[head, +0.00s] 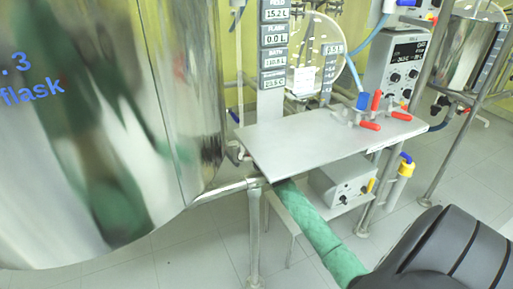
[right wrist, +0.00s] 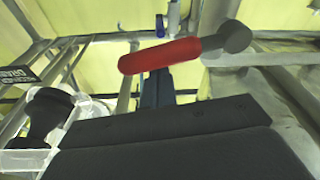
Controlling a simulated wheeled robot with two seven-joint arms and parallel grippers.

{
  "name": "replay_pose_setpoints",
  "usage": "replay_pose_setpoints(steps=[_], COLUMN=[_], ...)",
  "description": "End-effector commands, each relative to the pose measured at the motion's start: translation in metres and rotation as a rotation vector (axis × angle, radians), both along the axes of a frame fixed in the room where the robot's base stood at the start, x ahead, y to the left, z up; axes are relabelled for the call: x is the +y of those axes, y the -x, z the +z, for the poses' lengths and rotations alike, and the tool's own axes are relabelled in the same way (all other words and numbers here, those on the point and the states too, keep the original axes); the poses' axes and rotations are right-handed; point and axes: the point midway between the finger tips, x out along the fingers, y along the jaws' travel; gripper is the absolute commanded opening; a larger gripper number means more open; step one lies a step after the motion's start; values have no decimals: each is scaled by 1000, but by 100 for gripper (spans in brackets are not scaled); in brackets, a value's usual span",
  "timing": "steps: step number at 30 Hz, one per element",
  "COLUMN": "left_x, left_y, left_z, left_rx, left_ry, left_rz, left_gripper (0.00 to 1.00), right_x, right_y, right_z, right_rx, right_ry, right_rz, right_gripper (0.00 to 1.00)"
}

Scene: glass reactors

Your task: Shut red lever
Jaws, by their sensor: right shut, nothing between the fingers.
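In the right wrist view, a red lever (right wrist: 160,55) lies roughly level across the upper middle, joined at its right to a grey metal pivot. My right gripper (right wrist: 157,90) shows as dark fingers, shut and empty, just below the lever and partly overlapped by it in the picture; I cannot tell whether they touch. In the head view, several red levers stand at the back of the metal shelf: one upright (head: 376,100) and two lying lower (head: 370,126) (head: 402,116). I cannot tell which one the wrist view shows. My left gripper is not in view.
A large shiny vessel (head: 110,130) fills the left of the head view. The metal shelf (head: 300,145) is bare in front. A blue lever (head: 363,101) stands beside the upright red one.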

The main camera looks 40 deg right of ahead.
Motion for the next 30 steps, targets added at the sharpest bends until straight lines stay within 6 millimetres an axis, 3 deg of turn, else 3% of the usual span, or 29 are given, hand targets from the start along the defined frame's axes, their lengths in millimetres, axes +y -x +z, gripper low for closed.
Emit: replay_pose_setpoints(steps=[12,30], left_x=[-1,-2], left_y=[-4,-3], left_z=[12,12], left_rx=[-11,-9], left_ry=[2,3], left_rz=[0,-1], left_gripper=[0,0], right_x=[-6,-7], right_y=[2,2], right_z=[-16,-19], right_rx=[-44,-52], right_ry=[-191,-222], right_rz=[-1,-1], right_gripper=[0,0])
